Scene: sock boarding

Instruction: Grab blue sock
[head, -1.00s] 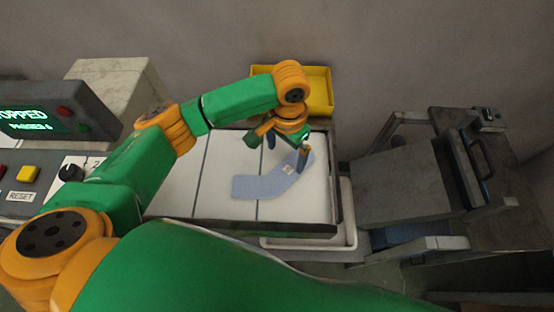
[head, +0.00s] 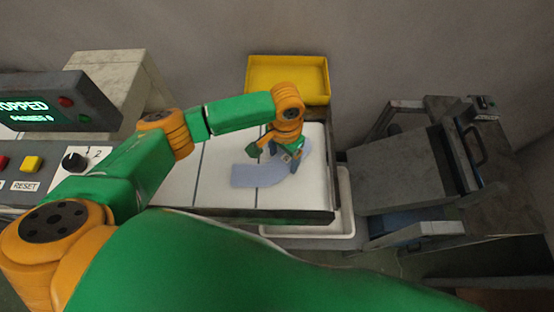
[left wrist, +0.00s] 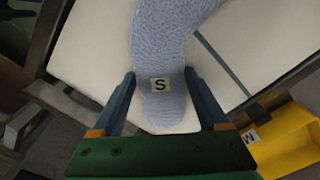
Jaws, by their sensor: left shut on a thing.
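The blue sock (head: 258,175) lies bent on the white belt surface (head: 220,190) in the head view. My left gripper (head: 285,161) is down at its right end, shut on the sock, with its arm hiding part of that end. In the left wrist view the sock (left wrist: 163,30) runs between my left gripper's two fingers (left wrist: 159,73), and a small tag with the letter S (left wrist: 160,85) is on it. My right gripper is not in view.
A yellow bin (head: 288,59) stands behind the belt. A white tray (head: 347,200) sits at the belt's right end. A grey machine with a handle (head: 405,170) stands further right. A control panel with a lit display and buttons (head: 45,105) is at the left.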

